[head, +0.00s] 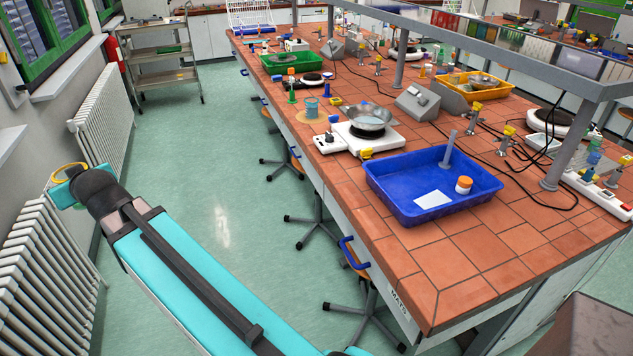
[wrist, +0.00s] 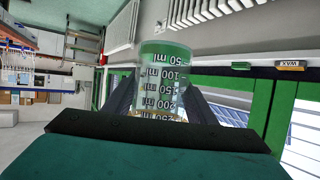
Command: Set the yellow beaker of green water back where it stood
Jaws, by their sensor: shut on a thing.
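The yellow-rimmed beaker (wrist: 166,72) is clear-walled with dark ml markings, and green shows in it in the wrist view. My gripper (wrist: 162,98) is shut on it, with one dark finger on each side. In the head view my arm reaches out over the floor at the left, away from the bench. There the yellow rim of the beaker (head: 68,167) shows at the end of my gripper (head: 72,190), near the radiators and window. The beaker's lower part is mostly hidden in the head view.
The tiled bench (head: 470,265) holds a blue tray (head: 400,207), a hot plate (head: 385,138) with a metal bowl, and a blue cup (head: 311,106) on a round tan mat. The front tiles are clear. Stools stand beside the bench. Radiators (head: 40,265) line the left wall.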

